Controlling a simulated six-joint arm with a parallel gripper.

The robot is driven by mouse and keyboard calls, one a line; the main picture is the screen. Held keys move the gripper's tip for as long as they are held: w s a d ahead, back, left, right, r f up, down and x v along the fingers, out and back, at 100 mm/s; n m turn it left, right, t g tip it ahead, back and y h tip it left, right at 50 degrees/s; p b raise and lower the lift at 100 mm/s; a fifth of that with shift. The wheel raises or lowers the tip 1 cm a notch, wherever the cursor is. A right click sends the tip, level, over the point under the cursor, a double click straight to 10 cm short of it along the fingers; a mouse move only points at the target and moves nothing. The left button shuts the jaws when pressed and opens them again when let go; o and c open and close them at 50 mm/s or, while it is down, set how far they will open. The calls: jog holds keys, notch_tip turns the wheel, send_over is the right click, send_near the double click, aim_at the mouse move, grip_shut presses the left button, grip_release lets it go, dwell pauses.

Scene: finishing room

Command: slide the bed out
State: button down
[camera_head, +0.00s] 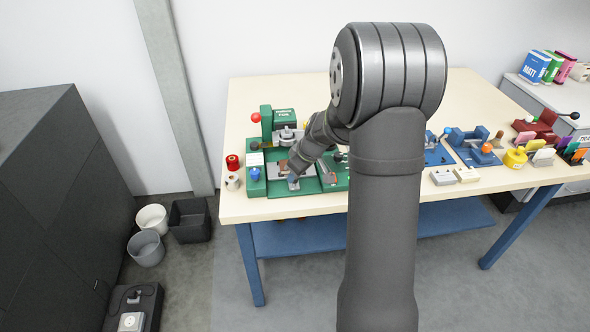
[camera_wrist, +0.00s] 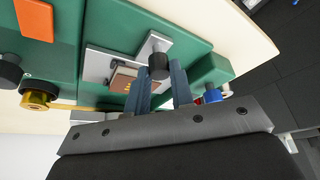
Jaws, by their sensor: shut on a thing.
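The green machine (camera_head: 284,116) stands at the left part of the table, with a green base under it. The bed, a pale grey plate (camera_wrist: 98,62) with a brown block (camera_wrist: 122,79) on it, lies on the green base in the wrist view. A black knob (camera_wrist: 158,60) stands at the bed's edge. My gripper (camera_wrist: 161,76) has its two fingers on either side of this knob and is shut on it. In the head view my gripper (camera_head: 292,181) is low over the front of the base, and my arm hides part of the machine.
Blue fixtures (camera_head: 467,145) and a yellow pot (camera_head: 515,157) stand to the right. Bins (camera_head: 152,218) are on the floor. The table's front edge is close to the base.

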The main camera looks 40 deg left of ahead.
jog(key=shift+s+d, duration=0.15)
jog(key=c, duration=1.3)
grip_release()
jog(key=shift+o, duration=0.2)
jog(key=v, duration=1.7)
jog(key=shift+r, duration=0.25)
jog(key=x, duration=1.7)
jog(key=shift+f, duration=0.25)
